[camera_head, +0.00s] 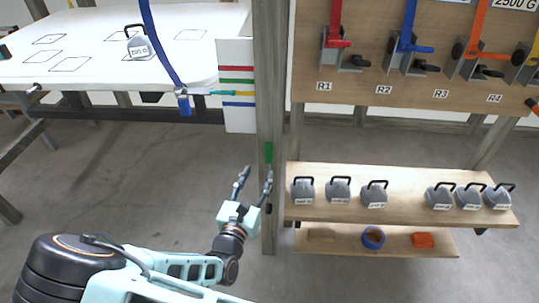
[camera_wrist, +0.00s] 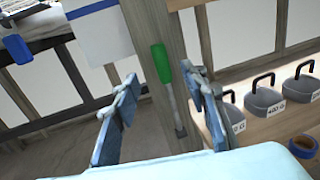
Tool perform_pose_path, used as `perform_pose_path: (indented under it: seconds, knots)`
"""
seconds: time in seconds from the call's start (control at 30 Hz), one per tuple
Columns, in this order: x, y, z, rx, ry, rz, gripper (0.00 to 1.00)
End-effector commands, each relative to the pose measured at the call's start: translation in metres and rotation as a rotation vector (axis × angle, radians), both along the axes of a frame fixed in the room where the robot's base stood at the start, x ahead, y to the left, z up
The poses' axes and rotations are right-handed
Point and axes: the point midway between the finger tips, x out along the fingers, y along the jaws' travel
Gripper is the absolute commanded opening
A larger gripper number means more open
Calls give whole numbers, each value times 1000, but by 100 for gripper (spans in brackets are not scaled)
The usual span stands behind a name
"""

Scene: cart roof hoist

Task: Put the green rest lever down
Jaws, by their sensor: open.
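The green rest lever (camera_head: 268,152) is on the wooden post. In the wrist view its green handle (camera_wrist: 160,63) points up, and a grey rod runs down from it to a dark pivot on the post. My gripper (camera_head: 257,175) is open and empty, just in front of the post near the lever. In the wrist view my gripper (camera_wrist: 160,80) has one finger on each side of the lever. I see no finger clearly touching it.
A white striped panel (camera_head: 238,110) and a blue strap (camera_head: 160,40) stand left of the post. Several grey weights sit on the shelf (camera_head: 330,212) to the right, under a board (camera_head: 350,94) with coloured levers. A white table (camera_head: 90,20) is at the back left.

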Motion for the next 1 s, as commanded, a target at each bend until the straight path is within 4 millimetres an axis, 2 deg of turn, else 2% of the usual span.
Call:
perform_pose_path:
  seconds: [0.3,0.5,0.7,0.93,1.0]
  knots:
    - [57,-15,0,-1,-3,-4,40]
    - [86,-20,0,1,-2,-1,40]
    - [97,-22,1,1,-1,0,40]
    - [98,-22,1,1,-1,0,40]
    - [98,-22,1,1,-1,0,35]
